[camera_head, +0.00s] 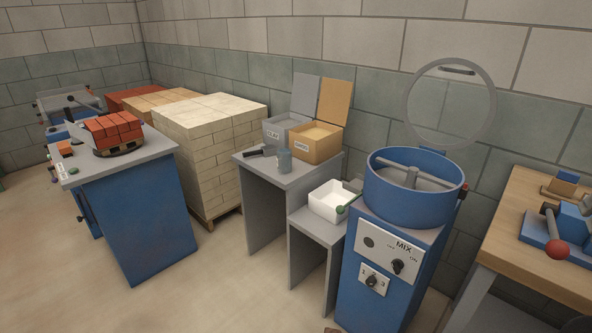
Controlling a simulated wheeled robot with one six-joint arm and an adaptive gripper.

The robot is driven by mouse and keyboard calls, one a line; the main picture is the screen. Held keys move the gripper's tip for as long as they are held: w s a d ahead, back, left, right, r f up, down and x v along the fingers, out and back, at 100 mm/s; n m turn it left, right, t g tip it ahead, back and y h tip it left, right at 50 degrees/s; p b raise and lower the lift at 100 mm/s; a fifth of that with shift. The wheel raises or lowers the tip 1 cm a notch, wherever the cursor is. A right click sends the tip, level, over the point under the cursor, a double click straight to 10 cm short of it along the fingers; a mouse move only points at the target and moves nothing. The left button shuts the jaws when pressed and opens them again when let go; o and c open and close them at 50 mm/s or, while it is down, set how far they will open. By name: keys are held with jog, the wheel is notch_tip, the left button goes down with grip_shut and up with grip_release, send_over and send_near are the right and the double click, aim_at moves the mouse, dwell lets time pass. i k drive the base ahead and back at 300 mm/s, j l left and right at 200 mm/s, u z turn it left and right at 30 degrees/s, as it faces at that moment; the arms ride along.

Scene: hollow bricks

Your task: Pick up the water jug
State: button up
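My gripper is not in view.
A grey box (285,131) and an orange box (314,144), lids raised, stand behind the vessel. A white bin (333,202) sits on a lower shelf. A blue mixer (413,190) stands right. Open floor (235,285) lies in front.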

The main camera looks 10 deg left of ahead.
aim_at(284, 154)
jog(key=i+j, duration=0.1)
jog(key=j, duration=0.35)
jog(key=i+j, duration=0.1)
jog(key=j, duration=0.3)
jog(key=i+j, duration=0.15)
jog(key=j, duration=0.3)
jog(key=i+j, duration=0.1)
jog(key=j, duration=0.35)
jog(key=i+j+u, duration=0.1)
jog(key=j, duration=0.3)
jog(key=i+j, duration=0.15)
jog(key=j, duration=0.3)
jog(key=i+j, duration=0.1)
jog(key=j, duration=0.35)
jog(key=i+j, duration=0.15)
jog(key=j, duration=0.25)
